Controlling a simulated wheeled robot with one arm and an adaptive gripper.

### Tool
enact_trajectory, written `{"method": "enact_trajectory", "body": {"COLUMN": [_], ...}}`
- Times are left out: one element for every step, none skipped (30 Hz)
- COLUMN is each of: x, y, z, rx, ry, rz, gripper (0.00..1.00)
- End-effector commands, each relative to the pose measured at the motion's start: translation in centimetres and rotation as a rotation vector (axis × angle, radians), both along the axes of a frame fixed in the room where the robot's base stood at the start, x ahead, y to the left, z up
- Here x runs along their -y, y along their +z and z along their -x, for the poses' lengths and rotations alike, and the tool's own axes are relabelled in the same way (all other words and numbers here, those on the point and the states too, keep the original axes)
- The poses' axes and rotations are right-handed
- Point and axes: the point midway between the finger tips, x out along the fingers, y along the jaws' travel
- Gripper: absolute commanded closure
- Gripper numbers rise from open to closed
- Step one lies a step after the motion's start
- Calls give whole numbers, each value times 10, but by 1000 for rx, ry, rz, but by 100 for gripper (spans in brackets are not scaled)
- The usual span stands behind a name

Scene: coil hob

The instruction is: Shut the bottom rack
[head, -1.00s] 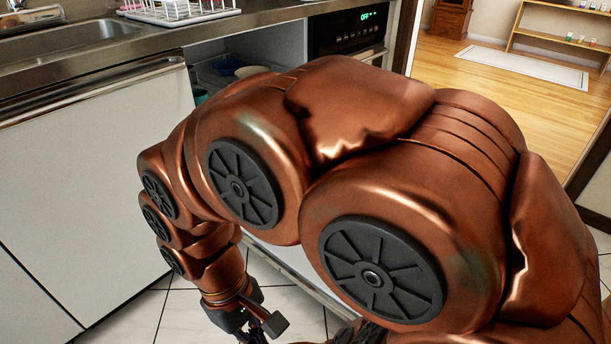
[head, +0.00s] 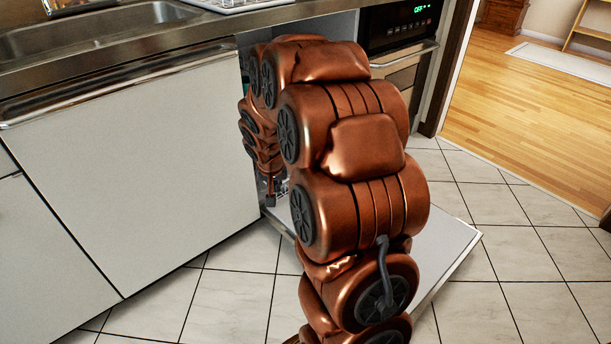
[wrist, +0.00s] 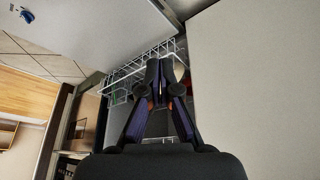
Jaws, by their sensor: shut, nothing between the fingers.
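The bottom rack (wrist: 140,66) shows in the wrist view as white wire, just beyond my fingertips. In the head view it is nearly all hidden behind my arm. My gripper (wrist: 161,70) is shut and empty, pointing at the rack; I cannot tell whether it touches the wire. In the head view only a dark bit of the gripper (head: 270,192) shows, low at the left side of the dishwasher opening. The dishwasher door (head: 450,245) is folded down open, and my arm passes over it.
A white cabinet front (head: 130,180) stands close at the left, below the counter with the sink (head: 90,35). An oven (head: 400,30) is at the right of the opening. Tiled floor (head: 530,260) lies free at the right.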

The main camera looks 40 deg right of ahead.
Motion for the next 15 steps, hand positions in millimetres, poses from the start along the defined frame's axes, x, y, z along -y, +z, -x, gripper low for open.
{"method": "enact_trajectory", "body": {"x": [17, 27, 38, 47, 56, 68, 78, 86, 99, 107, 115, 126, 135, 143, 154], "y": [-6, -8, -12, -16, -19, -23, -27, -29, -33, -38, -42, -46, -50, -55, -59], "z": [-15, -23, -35, -42, -49, -59, -66, -73, -82, -87, -92, -99, -103, -108, -113], "rx": [39, 65, 101, 124, 152, 187, 210, 240, 276, 298, 326, 357, 381, 408, 440], "ry": [-32, -50, -71, -89, -105, -125, -141, -156, -175, -189, -202, -219, -232, -245, -261], "rz": [-1, 0, -4, -7, -9, -14, -19, -23, -30, -37, -45, -55, -65, -75, -87], "gripper": [100, 100, 100, 100, 100, 100, 100, 100, 100, 100, 100, 100, 100, 100, 100]}}
